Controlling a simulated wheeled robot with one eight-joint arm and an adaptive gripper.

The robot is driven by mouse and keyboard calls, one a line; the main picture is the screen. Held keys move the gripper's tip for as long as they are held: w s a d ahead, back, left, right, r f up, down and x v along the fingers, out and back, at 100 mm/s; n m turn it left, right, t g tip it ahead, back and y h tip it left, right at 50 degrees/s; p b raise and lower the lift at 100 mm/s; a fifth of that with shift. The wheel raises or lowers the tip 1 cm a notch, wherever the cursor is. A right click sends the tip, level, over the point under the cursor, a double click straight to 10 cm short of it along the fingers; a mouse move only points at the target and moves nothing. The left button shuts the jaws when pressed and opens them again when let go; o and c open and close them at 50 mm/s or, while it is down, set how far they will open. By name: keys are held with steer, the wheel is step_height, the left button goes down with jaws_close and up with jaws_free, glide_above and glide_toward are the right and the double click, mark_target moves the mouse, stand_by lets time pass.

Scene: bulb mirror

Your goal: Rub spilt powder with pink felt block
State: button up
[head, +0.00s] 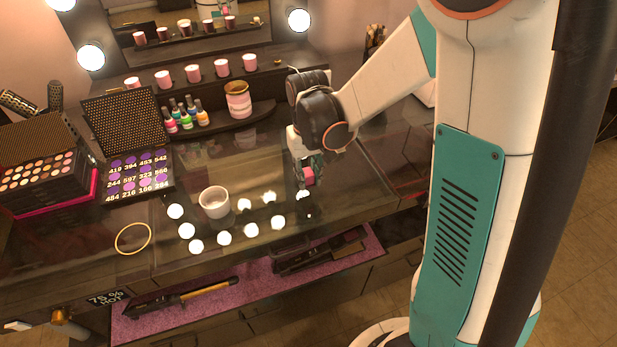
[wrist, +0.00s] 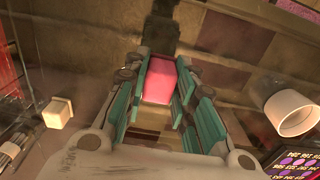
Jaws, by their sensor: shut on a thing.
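The pink felt block (head: 308,176) is between the fingers of my gripper (head: 304,178) over the right part of the glossy dark tabletop (head: 375,180). In the wrist view the pink block (wrist: 160,80) sits squarely between the teal fingers (wrist: 158,85), which are shut on it. I cannot tell whether the block touches the tabletop. The spilt powder cannot be made out for sure; bright bulb reflections (head: 250,230) lie on the surface left of and below the block.
A white cup (head: 214,201) stands left of my gripper and shows in the wrist view (wrist: 290,112). A gold ring (head: 133,238) lies farther left. Palettes (head: 138,176), nail polish bottles (head: 186,113) and a pink-and-gold jar (head: 238,100) stand behind. Hot styling tools (head: 180,298) lie on a lower shelf.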

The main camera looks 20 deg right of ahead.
steer(key=shift+r+p, duration=1.05)
steer(key=shift+r, duration=0.85)
